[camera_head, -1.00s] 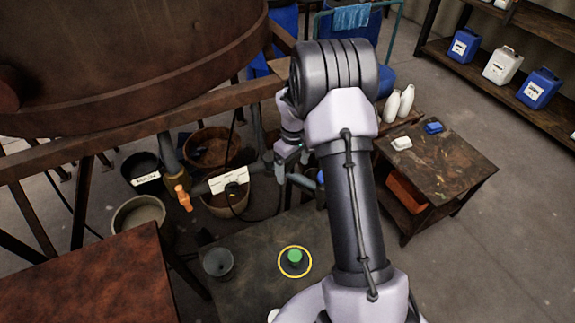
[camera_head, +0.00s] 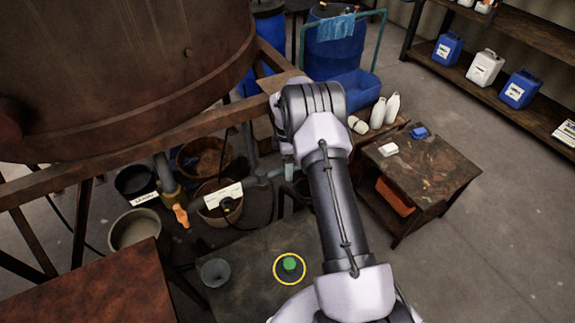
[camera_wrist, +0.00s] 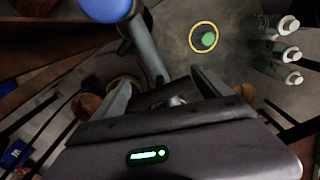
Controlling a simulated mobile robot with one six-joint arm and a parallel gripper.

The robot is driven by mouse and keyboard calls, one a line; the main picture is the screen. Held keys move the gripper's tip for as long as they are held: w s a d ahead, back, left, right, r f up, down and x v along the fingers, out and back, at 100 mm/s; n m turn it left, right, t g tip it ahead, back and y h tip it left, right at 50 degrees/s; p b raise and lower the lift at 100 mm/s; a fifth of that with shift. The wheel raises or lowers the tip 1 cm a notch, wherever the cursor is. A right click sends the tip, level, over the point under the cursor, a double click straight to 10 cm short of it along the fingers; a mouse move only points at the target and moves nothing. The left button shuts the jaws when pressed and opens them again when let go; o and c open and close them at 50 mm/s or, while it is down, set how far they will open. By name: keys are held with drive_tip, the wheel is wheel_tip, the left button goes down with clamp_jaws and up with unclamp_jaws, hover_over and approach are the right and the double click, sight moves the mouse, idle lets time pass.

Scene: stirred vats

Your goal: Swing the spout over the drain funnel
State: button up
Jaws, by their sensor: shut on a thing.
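A green button (camera_head: 289,264) in a yellow ring is on the same table, right of the funnel. Buckets (camera_head: 134,229) stand below the vat (camera_head: 120,60). A side table (camera_head: 430,170) stands to the right, with white bottles (camera_head: 385,110) near it. Floor at the right is clear.

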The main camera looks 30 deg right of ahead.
drive_tip(key=shift+w+n, duration=0.8)
drive_tip(key=shift+n, duration=0.2)
drive_tip(key=shift+r, duration=0.1)
drive_tip(key=o, duration=1.9)
drive_tip(key=shift+w, duration=0.1)
wheel_tip(320, 180, up, 17)
drive_tip(key=p, duration=0.4)
drive_tip(key=shift+r, duration=0.15)
